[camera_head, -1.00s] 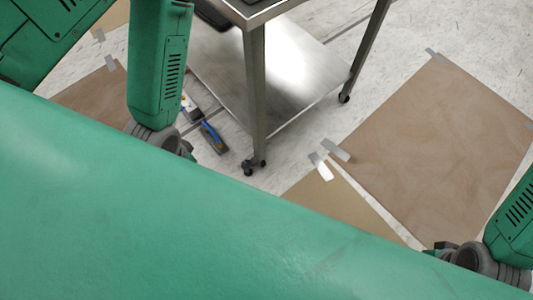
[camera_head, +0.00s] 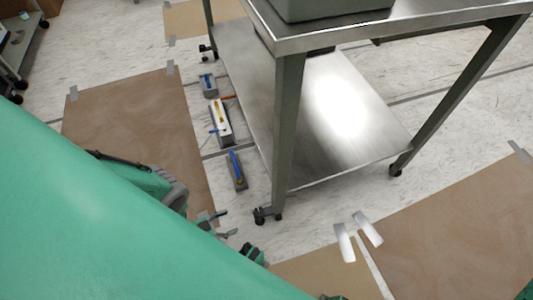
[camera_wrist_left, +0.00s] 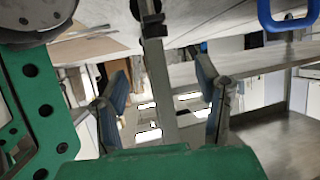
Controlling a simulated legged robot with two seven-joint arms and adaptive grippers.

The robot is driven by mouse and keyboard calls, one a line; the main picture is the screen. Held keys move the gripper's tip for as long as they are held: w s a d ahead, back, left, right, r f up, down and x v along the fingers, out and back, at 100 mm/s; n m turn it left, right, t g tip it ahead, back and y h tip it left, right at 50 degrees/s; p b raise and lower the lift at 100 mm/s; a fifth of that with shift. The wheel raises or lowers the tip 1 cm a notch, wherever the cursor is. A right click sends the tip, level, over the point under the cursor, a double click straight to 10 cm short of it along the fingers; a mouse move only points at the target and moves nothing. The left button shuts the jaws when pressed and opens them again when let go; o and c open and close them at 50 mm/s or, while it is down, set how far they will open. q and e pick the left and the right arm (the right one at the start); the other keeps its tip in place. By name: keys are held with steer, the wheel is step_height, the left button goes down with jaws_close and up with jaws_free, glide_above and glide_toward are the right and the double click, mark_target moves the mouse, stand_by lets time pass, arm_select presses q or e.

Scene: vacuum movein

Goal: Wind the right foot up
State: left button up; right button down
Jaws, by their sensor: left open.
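My left gripper (camera_head: 232,240) shows small and partly hidden past the edge of my green body, near the lower end of the near leg (camera_head: 288,130) of a steel table. In the left wrist view its two blue-grey fingers (camera_wrist_left: 165,98) are apart, with nothing held. A metal post (camera_wrist_left: 158,80) shows between them in the picture; I cannot tell its depth. A dark fitting (camera_wrist_left: 151,22) is at its upper end there. In the head view a black caster (camera_head: 268,214) is under the near leg. I cannot tell which part is the right foot. My right gripper is not seen.
The steel table's lower shelf (camera_head: 330,125) is bare and shiny. Several tools, including a blue-handled one (camera_head: 236,170), lie on the floor to its left. Taped brown sheets (camera_head: 135,115) cover floor areas. A blue handle (camera_wrist_left: 290,18) is at upper right in the wrist view.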

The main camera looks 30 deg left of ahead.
mark_target(257, 212)
arm_select(q)
steer(key=b+x, duration=0.1)
steer(key=x, duration=0.3)
steer(key=b+x, duration=0.2)
steer(key=x, duration=0.2)
steer(key=b+x, duration=0.2)
steer(key=x, duration=0.2)
steer(key=shift+d+f, duration=0.2)
steer(key=shift+d, duration=0.25)
steer(key=shift+w+d+f, duration=0.15)
steer(key=shift+w+d, duration=0.1)
steer(key=shift+w, duration=0.25)
